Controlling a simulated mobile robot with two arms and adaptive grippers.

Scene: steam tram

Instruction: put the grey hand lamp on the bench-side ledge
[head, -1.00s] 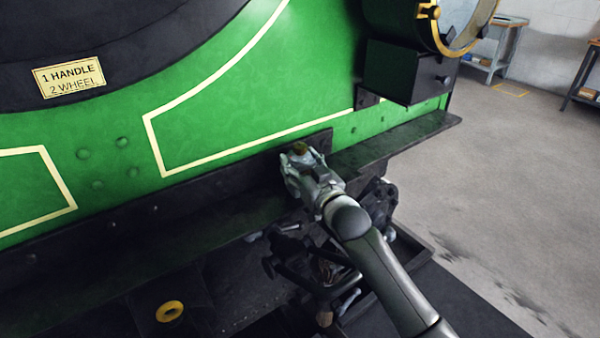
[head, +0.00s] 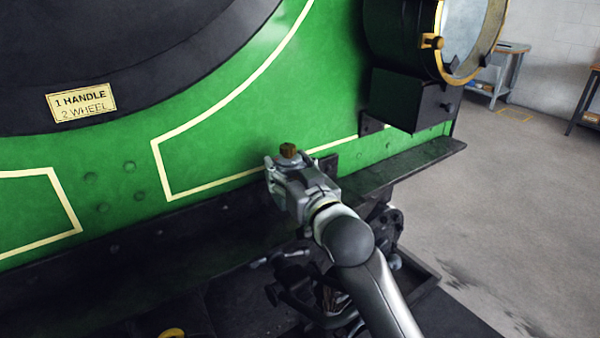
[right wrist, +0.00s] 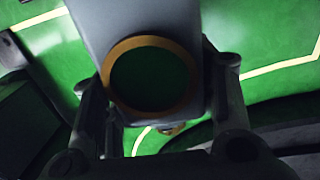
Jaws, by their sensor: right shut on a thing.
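My right gripper (head: 286,170) is shut on the grey hand lamp (right wrist: 150,22). In the right wrist view the lamp has a grey body and a brass ring around a dark green lens, with a finger on each side. In the head view mostly its brass-brown top (head: 288,150) shows above the fingers. The lamp is in front of the green panel, and the frames do not show it resting on anything. A black ledge (head: 415,168) runs along the foot of the panel, right of the gripper. My left gripper is not in view.
A black box (head: 405,100) and a large brass-rimmed headlamp (head: 438,42) stand above the right ledge. A dark bracket (head: 330,165) is just right of the gripper. Dark pipes and fittings (head: 320,295) lie below. Workbenches (head: 497,70) stand far back right.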

